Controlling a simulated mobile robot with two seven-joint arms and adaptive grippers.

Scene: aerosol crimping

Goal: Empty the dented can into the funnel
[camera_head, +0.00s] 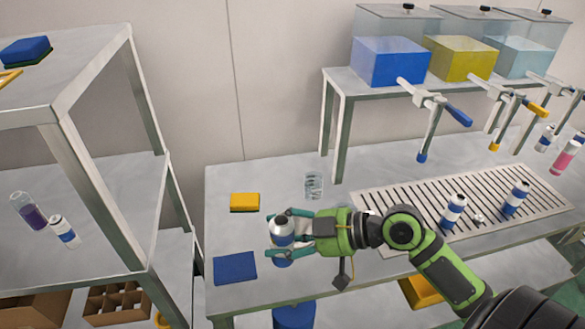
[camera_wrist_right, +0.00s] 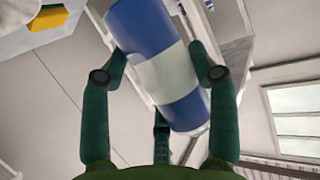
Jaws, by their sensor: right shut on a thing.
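My right gripper (camera_head: 290,235) is shut on a blue-and-white can (camera_head: 281,229) above the front left part of the steel table. In the right wrist view the can (camera_wrist_right: 160,68) sits between the green fingers (camera_wrist_right: 158,85) and looks tilted there. In the head view the can is close to upright, with its top showing. No dent shows on the visible side of it. I see no funnel that I can make out in either view. My left gripper is out of view.
A yellow sponge (camera_head: 244,202), a blue cloth (camera_head: 234,268) and a clear glass (camera_head: 314,185) lie near the can. Two cans (camera_head: 453,211) (camera_head: 516,197) stand on the slotted drain (camera_head: 400,208). A blue bin (camera_head: 294,315) is below the table edge. Shelves (camera_head: 100,75) stand left.

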